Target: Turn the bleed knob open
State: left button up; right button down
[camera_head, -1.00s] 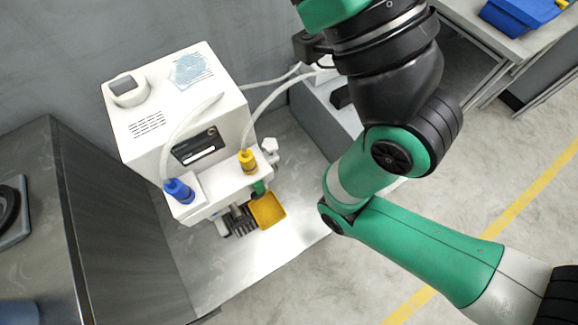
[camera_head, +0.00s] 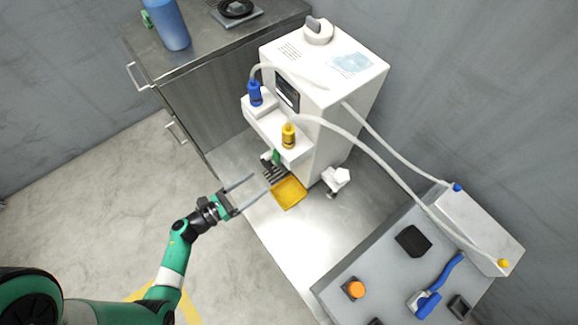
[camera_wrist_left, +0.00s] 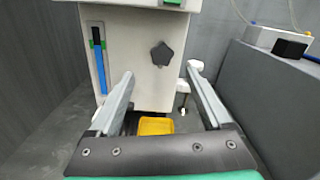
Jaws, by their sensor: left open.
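A dark, lobed knob (camera_wrist_left: 162,54), which I take to be the bleed knob, sits on the white front of the machine in the left wrist view. The white machine (camera_head: 325,75) stands on a metal surface. My left gripper (camera_head: 262,183) is open and empty in front of the machine's lower front. In the left wrist view its two fingers (camera_wrist_left: 160,76) are spread wide, with the knob beyond them, between and slightly above their tips. The knob is apart from both fingers. My right gripper is not in view.
A yellow tray (camera_head: 290,193) lies low by the machine, close to my left fingertips. A white fitting (camera_head: 336,178) stands out beside the machine. Hoses run to a white box (camera_head: 468,228) at right. A metal cabinet (camera_head: 200,85) stands at the left.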

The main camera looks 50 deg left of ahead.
aim_at(281, 168)
pick_arm(q)
jog(key=w+b, duration=0.1)
jog(key=w, duration=0.2)
jog(key=w+d+b, duration=0.1)
jog(key=w, duration=0.3)
jog(key=w+b, duration=0.1)
jog(key=w, duration=0.2)
jog(key=shift+w+d, duration=0.25)
jog(key=shift+w, duration=0.1)
jog(key=shift+w+d, duration=0.1)
jog(key=shift+w, duration=0.15)
grip_shut()
